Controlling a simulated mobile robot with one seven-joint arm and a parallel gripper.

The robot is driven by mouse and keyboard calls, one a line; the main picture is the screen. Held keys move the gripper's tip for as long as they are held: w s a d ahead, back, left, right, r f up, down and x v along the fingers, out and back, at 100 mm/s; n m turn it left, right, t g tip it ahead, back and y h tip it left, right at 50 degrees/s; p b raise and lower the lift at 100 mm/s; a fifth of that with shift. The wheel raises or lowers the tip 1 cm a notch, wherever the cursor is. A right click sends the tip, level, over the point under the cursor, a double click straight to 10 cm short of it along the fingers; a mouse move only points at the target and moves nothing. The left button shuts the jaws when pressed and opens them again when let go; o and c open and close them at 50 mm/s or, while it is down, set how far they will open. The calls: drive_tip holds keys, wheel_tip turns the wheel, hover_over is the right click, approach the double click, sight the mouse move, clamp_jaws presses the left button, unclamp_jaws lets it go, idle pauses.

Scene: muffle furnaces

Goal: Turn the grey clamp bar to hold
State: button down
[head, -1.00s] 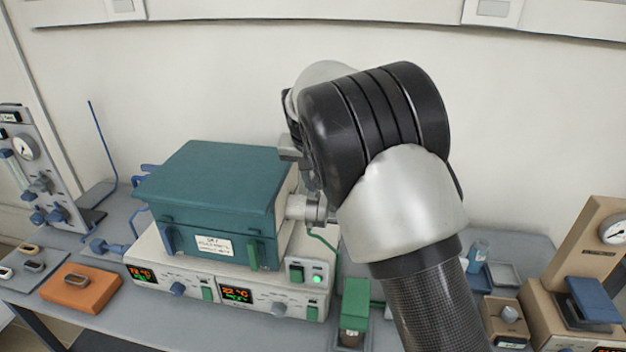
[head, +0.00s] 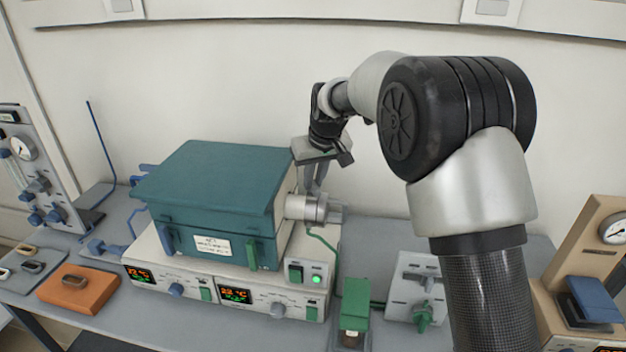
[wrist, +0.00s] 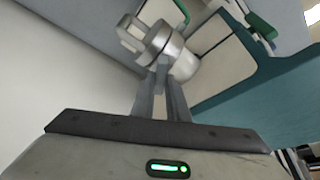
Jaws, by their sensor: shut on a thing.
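The teal furnace (head: 205,190) stands on a cream control unit, with a silver round fitting (head: 306,208) on its right side. The fitting also shows in the wrist view (wrist: 180,58), with a grey looped part at its outer end. My gripper (head: 313,191) points down onto the fitting from above. In the wrist view my gripper's fingers (wrist: 160,80) converge on a small grey piece at the collar, which I take for the grey clamp bar (wrist: 161,66). The fingertips partly hide the bar, so its exact angle is unclear.
A green-topped block (head: 355,303) and a grey panel with a green valve (head: 412,285) stand right of the furnace. A green cable (head: 325,240) runs below the fitting. A beige gauge stand (head: 590,250) is at far right. The wall is close behind.

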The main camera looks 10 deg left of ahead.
drive_tip(key=n+g+y+p, duration=0.1)
drive_tip(key=n, duration=0.2)
drive_tip(key=n+g+p, duration=0.1)
drive_tip(key=n, duration=0.2)
drive_tip(key=shift+w+d+r+y, duration=0.15)
drive_tip(key=shift+w+y, duration=0.05)
drive_tip(key=shift+y, duration=0.2)
drive_tip(key=shift+w+n+g+p, duration=0.1)
drive_tip(key=shift+n+g+p, duration=0.4)
drive_tip(key=shift+n+p, duration=0.65)
drive_tip(key=shift+w+n+g+p, duration=0.1)
drive_tip(key=shift+n+g+p, duration=0.45)
drive_tip(key=shift+n, duration=1.1)
drive_tip(key=c, duration=1.7)
unclamp_jaws()
drive_tip(key=v, duration=1.7)
drive_tip(key=shift+d, duration=0.3)
